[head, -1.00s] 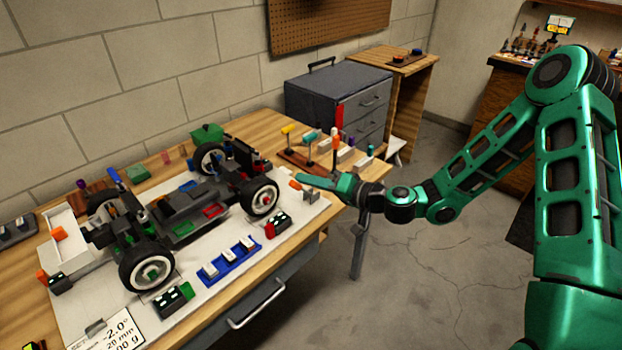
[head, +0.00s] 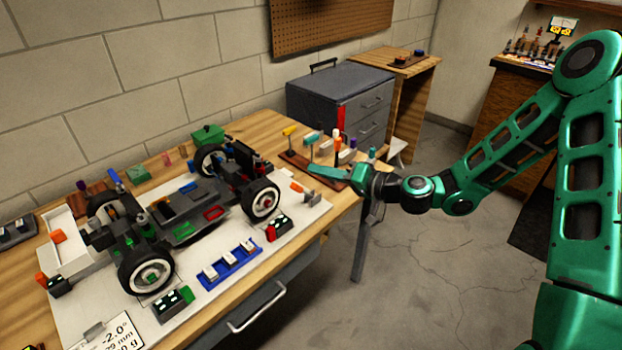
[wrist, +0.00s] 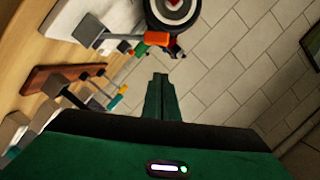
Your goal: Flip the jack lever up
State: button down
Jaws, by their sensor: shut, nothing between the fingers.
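An orange-tipped lever (head: 297,187), which looks like the jack lever, is at the right end of the white board beside the car's near right wheel (head: 261,200). In the wrist view its orange grip (wrist: 157,38) sits on a grey rod from a grey block (wrist: 88,29), close to the wheel (wrist: 172,10). I cannot tell its exact angle. My gripper (head: 313,168) is shut and empty, above the table's right end, up and to the right of the lever and apart from it. Its fingers (wrist: 160,80) show together in the wrist view.
A brown tool rack (head: 296,160) with several coloured handles stands on the table close behind my gripper. The RC car chassis (head: 185,212) fills the white board. A blue tray (head: 230,268) lies in front of it. Open floor (head: 430,260) lies right of the table.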

jog(key=v, duration=0.8)
jog(key=shift+s+d, duration=0.15)
jog(key=shift+d, duration=0.2)
jog(key=shift+r, duration=0.1)
jog(key=s+d+f+n+g+h, duration=0.3)
jog(key=s+d+f+g+h, duration=0.1)
jog(key=s+d+f, duration=0.15)
jog(key=s+d+m+g+h, duration=0.1)
jog(key=s+d+g+h, duration=0.1)
jog(key=s+d+h, duration=0.6)
jog(key=s+d+r+m+g+h, duration=0.1)
jog(key=s+d+r+m, duration=0.3)
jog(key=s+d, duration=0.5)
jog(key=s+d+r+m+g, duration=0.1)
jog(key=s+d+r+m, duration=0.4)
jog(key=s+d, duration=0.5)
notch_tip(320, 180, up, 2)
jog(key=shift+s+d+r+h, duration=0.1)
jog(key=shift+s+d+h, duration=0.1)
jog(key=shift+h, duration=0.2)
